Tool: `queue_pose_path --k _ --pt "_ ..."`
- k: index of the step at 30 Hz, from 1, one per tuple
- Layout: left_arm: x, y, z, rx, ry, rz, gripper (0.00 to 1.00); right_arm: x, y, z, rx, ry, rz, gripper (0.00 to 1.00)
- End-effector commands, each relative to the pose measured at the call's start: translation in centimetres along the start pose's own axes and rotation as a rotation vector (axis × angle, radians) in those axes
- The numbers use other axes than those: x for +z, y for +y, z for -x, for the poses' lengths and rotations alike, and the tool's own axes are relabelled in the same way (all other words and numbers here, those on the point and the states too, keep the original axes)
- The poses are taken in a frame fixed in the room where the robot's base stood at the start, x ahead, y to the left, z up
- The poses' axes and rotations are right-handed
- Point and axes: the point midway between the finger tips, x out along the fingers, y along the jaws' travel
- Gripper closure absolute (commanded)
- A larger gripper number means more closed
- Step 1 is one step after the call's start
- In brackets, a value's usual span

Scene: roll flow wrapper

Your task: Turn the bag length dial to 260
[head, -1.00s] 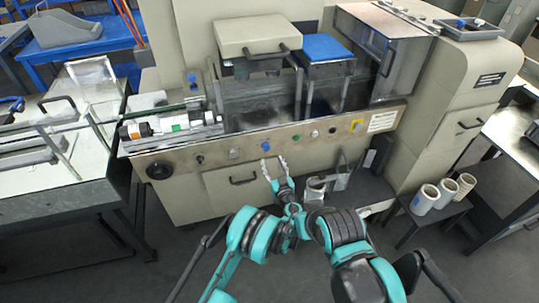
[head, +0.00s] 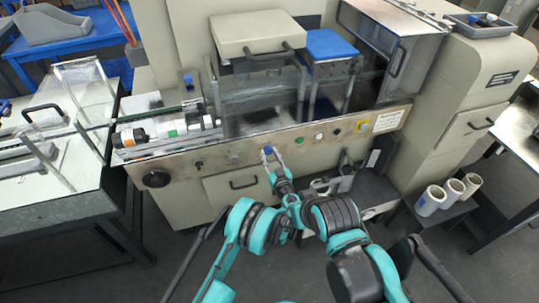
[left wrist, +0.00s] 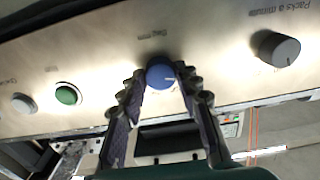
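On the same panel are a green button (left wrist: 67,94), a white button (left wrist: 22,103) and a dark grey "Packs a minute" knob (left wrist: 277,49). A black handwheel (head: 156,179) is at the panel's left end. White rolls (head: 429,200) stand on a low table at right.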

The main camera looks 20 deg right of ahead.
Motion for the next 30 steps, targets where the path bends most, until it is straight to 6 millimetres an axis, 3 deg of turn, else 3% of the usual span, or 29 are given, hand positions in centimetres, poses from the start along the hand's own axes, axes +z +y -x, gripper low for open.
queue_pose_path --k 1,3,17,30 --pt "0.00 -0.01 -0.02 0.000 0.000 0.000 0.87 -0.01 0.00 0.00 0.000 0.000 0.000 1.00" --pt "0.00 -0.01 -0.03 0.000 0.000 0.000 0.98 -0.01 0.00 0.00 0.000 0.000 0.000 1.00" --pt "-0.03 -0.02 -0.06 0.000 0.000 -0.088 0.98 -0.02 0.00 0.00 0.000 0.000 0.000 1.00" --pt "-0.06 -0.01 -0.09 0.000 0.001 -0.461 0.98 -0.02 0.00 0.01 0.000 0.000 0.000 1.00"
